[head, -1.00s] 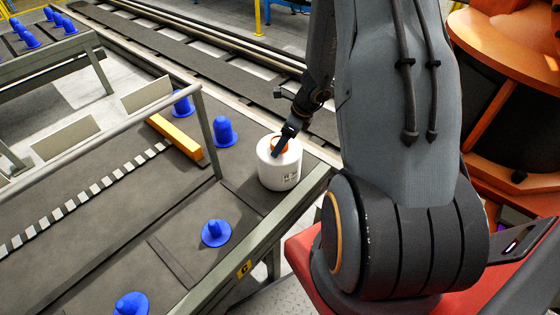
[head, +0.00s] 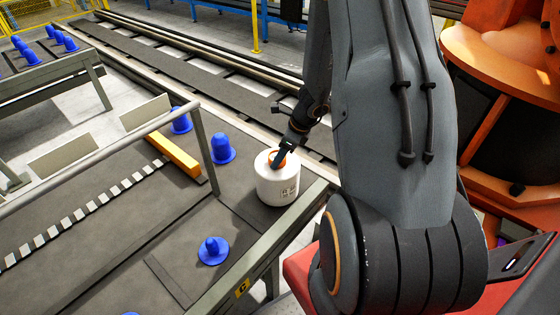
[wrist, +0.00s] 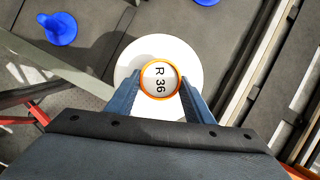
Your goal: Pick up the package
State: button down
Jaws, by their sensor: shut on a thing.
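The package is a white cylindrical yarn bobbin (head: 277,186) with a printed label on its side and an orange ring at its top. It stands upright at the corner of the conveyor table in the head view. My gripper (head: 280,160) reaches down onto its top. In the wrist view the white bobbin (wrist: 190,62) has a round cap marked "R 36" with an orange rim. The two blue fingers of my gripper (wrist: 160,90) are shut on either side of this cap. The head view does not clearly show whether the bobbin's base touches the table.
Several blue cones stand on the table, one just left of the bobbin (head: 222,149) and one in front (head: 213,250). A yellow bar (head: 173,154) and a metal guard rail (head: 110,148) are to the left. The table's front rail (head: 270,240) runs close by.

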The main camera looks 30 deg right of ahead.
notch_tip(320, 180, up, 18)
jog(key=shift+f, duration=0.25)
dwell(0.6)
